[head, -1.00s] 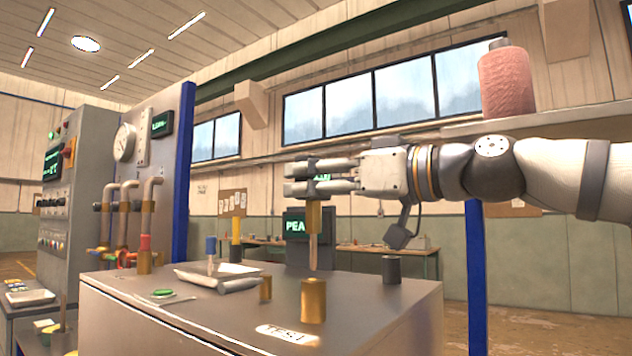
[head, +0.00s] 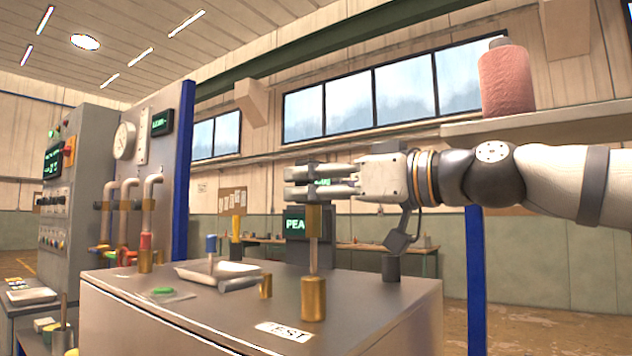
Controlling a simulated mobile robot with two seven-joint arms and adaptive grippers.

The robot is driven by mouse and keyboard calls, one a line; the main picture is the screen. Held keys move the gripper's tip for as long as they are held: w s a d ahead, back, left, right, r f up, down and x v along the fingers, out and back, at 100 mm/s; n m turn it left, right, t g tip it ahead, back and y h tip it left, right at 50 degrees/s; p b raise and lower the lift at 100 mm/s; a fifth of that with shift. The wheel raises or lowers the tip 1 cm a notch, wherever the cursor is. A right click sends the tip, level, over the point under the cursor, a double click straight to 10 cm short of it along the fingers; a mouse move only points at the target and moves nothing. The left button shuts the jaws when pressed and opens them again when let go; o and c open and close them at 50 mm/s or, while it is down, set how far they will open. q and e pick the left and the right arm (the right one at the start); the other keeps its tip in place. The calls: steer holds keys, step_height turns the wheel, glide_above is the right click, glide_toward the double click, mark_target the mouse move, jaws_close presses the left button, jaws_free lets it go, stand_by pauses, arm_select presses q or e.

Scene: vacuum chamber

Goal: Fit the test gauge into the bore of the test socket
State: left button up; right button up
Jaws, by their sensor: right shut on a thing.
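The test gauge has a brass upper part (head: 314,221) and a thinner pale rod (head: 313,256) below it. It hangs upright under my right gripper (head: 305,183), which is shut on its top. The test socket (head: 313,299) is a brass cylinder standing on the grey cabinet top, behind the TEST label. The rod is lined up over the socket, its lower end at the socket's top rim. I cannot tell whether the tip is inside the bore, which is hidden from this low angle. My left gripper is not in view.
On the cabinet top (head: 200,300) stand a small brass cylinder (head: 266,286), a tray (head: 215,270), a green item (head: 163,291) and a dark cylinder (head: 391,268). A lit screen (head: 297,225) stands behind the gauge. Pipes (head: 126,205) rise at the left.

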mark_target(321, 225)
steer(key=shift+f+b, duration=0.3)
steer(key=shift+f, duration=1.85)
steer(key=shift+f, duration=0.55)
steer(key=o, duration=1.3)
steer(key=v, duration=1.2)
